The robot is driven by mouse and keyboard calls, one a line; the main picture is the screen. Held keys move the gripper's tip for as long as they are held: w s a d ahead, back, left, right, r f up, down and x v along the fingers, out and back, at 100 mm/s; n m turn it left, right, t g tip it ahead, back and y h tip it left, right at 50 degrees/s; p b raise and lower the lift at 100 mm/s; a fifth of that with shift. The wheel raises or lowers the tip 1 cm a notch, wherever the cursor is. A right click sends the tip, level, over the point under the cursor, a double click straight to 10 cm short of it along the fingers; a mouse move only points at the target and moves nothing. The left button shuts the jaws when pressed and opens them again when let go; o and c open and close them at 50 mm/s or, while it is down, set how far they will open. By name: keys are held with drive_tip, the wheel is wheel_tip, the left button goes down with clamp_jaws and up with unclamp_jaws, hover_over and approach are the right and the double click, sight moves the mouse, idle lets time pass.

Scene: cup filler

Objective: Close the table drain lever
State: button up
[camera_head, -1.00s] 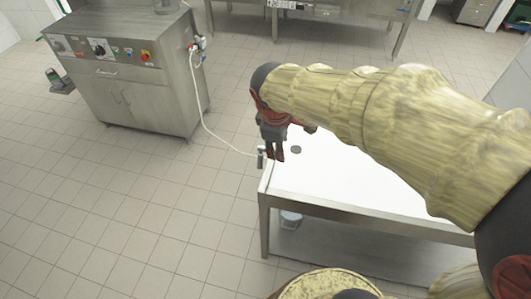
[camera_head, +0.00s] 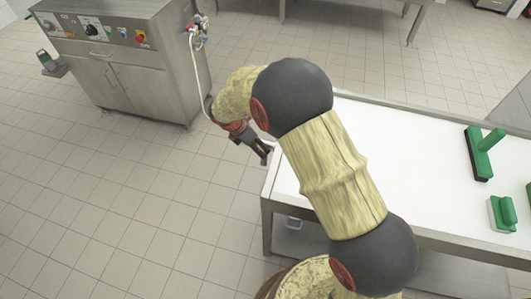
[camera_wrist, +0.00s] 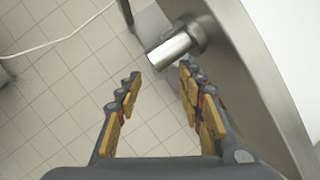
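The white-topped metal table (camera_head: 420,150) is on the right in the head view. In the wrist view a short, shiny metal cylinder (camera_wrist: 172,50) sticks out from the table's metal side (camera_wrist: 235,45). It looks like the drain lever, but I cannot tell its setting. My gripper (camera_head: 266,156) is at the table's left edge in the head view, where the fitting cannot be made out. In the wrist view my gripper (camera_wrist: 160,84) is open, its fingers spread on either side of empty space. The cylinder's end is just ahead of that gap, apparently not between the fingers.
A green squeegee (camera_head: 482,150) and a green brush (camera_head: 503,213) lie on the table's right. A steel cabinet (camera_head: 120,75) with a white hose (camera_head: 196,70) stands at the upper left. A small container (camera_head: 293,223) is under the table. Tiled floor at left is clear.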

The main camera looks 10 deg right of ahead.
drive_tip(key=b+x, duration=0.2)
drive_tip(key=x, duration=0.4)
drive_tip(key=shift+d+f, duration=0.2)
drive_tip(key=shift+f, duration=0.2)
drive_tip(key=shift+c, duration=1.2)
clamp_jaws()
